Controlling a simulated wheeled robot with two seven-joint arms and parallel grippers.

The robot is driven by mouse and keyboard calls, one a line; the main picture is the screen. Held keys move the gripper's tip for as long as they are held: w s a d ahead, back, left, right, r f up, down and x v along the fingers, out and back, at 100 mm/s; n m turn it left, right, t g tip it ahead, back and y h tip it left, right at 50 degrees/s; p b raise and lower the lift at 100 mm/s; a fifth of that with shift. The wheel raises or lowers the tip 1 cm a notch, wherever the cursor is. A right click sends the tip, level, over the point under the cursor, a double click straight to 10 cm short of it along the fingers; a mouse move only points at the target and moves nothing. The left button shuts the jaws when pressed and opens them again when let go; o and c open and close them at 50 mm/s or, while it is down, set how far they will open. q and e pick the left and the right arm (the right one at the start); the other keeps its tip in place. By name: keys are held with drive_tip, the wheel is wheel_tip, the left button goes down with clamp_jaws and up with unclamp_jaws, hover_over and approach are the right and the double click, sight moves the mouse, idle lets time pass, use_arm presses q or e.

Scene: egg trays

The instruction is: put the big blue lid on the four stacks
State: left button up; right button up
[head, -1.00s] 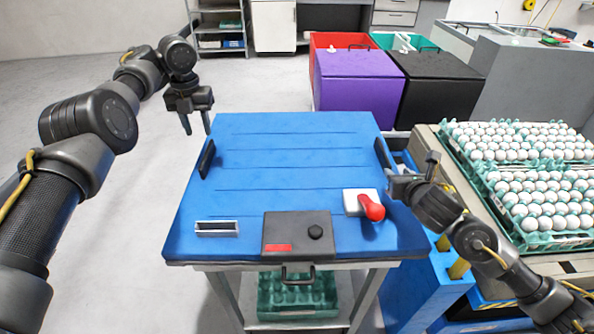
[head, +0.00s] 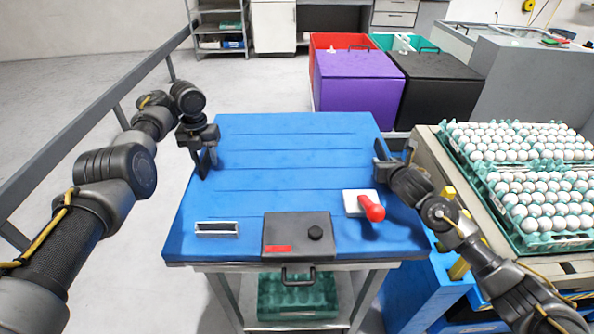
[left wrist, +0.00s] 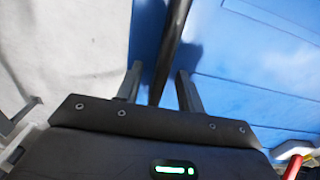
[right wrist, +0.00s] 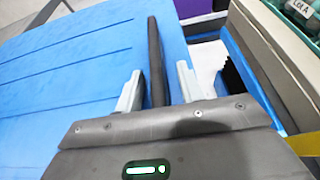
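The big blue lid (head: 280,180) lies flat on a grey wheeled stand or table, with a black handle on its left and right edges. My left gripper (head: 205,165) is at the lid's left edge; in the left wrist view its fingers (left wrist: 158,88) stand apart on both sides of the black left handle (left wrist: 172,40). My right gripper (head: 381,155) is at the right edge; in the right wrist view its fingers (right wrist: 157,88) stand apart with the right handle (right wrist: 155,55) between them. Small gaps show beside both handles. No stacks show under the lid.
Egg trays (head: 540,228) stand on a bench at right. Purple (head: 350,85) and black (head: 430,85) bins are behind. A grey rail (head: 90,120) runs at left.

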use_arm(q)
drive_tip(key=shift+f, duration=0.1)
use_arm(e)
drive_tip(key=shift+w, duration=0.1)
use_arm(q)
clamp_jaws()
use_arm(e)
clamp_jaws()
idle(1.0)
use_arm(q)
drive_tip(key=shift+w+r, duration=0.15)
drive_tip(key=shift+r, duration=0.05)
use_arm(e)
drive_tip(key=shift+r, duration=0.15)
